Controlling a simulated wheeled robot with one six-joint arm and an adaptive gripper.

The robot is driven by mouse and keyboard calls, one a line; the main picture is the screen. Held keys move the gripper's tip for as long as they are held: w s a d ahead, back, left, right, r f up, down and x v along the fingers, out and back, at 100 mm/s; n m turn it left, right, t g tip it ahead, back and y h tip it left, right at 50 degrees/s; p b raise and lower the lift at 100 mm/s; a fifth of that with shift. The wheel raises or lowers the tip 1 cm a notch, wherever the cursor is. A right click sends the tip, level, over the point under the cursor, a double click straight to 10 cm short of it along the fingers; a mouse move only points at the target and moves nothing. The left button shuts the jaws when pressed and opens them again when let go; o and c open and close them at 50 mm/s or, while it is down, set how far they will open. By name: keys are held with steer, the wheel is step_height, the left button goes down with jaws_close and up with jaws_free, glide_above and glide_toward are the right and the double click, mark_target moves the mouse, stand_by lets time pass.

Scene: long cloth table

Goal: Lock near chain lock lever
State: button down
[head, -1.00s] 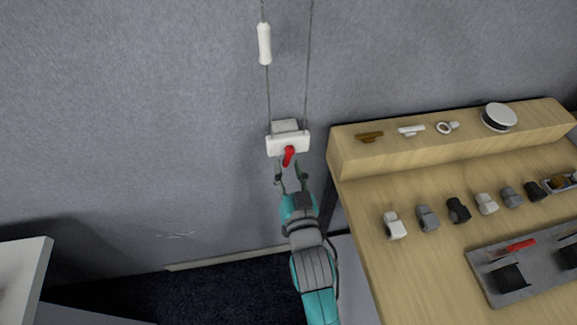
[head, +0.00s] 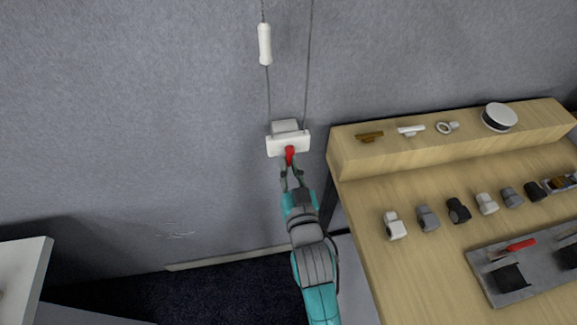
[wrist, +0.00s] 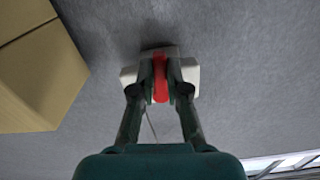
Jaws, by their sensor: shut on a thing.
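The chain lock is a white block (head: 287,142) on the grey wall, with a red lever (head: 289,153) at its lower front. Two thin cords run up from it, and a white handle piece (head: 264,44) hangs on the left one. My gripper (head: 290,166) reaches up from below and is shut on the red lever. In the wrist view the red lever (wrist: 160,78) sits between the two fingers of my gripper (wrist: 160,88), with the white block (wrist: 187,75) behind it.
A wooden table (head: 375,200) with a raised shelf (head: 345,150) stands close on the right, holding several small fittings and a grey tray (head: 480,275). A white surface (head: 30,270) is at lower left. Bare wall lies left of the lock.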

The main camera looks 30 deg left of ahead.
steer(key=shift+w+d+n, duration=0.15)
steer(key=shift+d+n, duration=0.1)
steer(key=shift+n, duration=0.55)
steer(key=c, duration=1.2)
jaws_free()
steer(key=shift+o, duration=0.2)
steer(key=v, duration=1.2)
